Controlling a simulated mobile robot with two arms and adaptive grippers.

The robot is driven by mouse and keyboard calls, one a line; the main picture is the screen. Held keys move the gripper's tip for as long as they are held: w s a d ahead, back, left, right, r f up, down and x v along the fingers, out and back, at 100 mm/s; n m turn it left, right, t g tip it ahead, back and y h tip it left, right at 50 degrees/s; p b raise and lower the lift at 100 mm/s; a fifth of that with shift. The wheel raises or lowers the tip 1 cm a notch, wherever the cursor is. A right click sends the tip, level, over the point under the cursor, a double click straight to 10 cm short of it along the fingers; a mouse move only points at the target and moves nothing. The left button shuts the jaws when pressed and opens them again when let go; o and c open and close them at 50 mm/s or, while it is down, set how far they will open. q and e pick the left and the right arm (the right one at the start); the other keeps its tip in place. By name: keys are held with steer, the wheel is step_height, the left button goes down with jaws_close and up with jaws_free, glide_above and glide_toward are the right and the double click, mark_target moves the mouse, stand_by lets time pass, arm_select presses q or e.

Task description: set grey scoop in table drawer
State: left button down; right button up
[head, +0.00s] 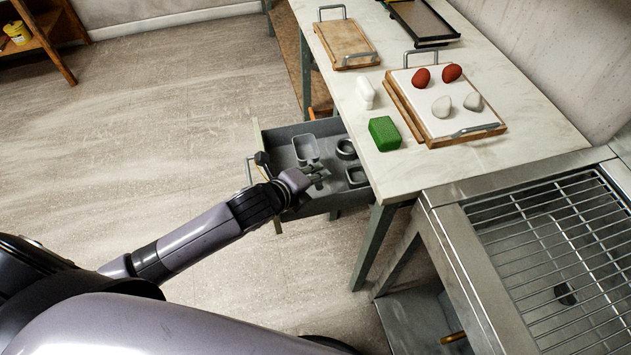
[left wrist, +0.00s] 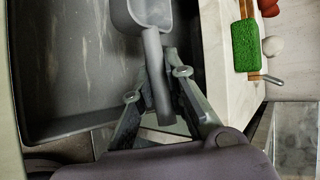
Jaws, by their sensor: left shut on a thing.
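The grey scoop (head: 306,149) has a square bowl and a straight handle. In the left wrist view the scoop (left wrist: 152,12) points away from me, its handle between my fingers. My left gripper (head: 318,174) is shut on the handle and shows in the left wrist view (left wrist: 158,84). The scoop is over the open table drawer (head: 280,140); I cannot tell whether it touches the drawer floor. The drawer sticks out from the table's left side. My right gripper is not in view.
A round grey thing (head: 346,149) and a small grey tray (head: 357,176) are in the drawer. The table (head: 400,170) carries a green block (head: 384,133), a white item (head: 365,92) and boards. A metal grate unit (head: 540,230) stands at right. Floor left of the drawer is clear.

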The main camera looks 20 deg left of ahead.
arm_select(q)
step_height(320, 180, down, 2)
steer(key=shift+f, duration=0.15)
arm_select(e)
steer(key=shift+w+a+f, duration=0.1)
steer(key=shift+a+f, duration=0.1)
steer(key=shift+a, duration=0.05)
arm_select(q)
steer(key=shift+f, duration=0.1)
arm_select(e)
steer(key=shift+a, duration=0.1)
arm_select(q)
steer(key=shift+f, duration=0.55)
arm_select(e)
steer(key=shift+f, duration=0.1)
arm_select(q)
steer(key=c, duration=1.6)
jaws_free()
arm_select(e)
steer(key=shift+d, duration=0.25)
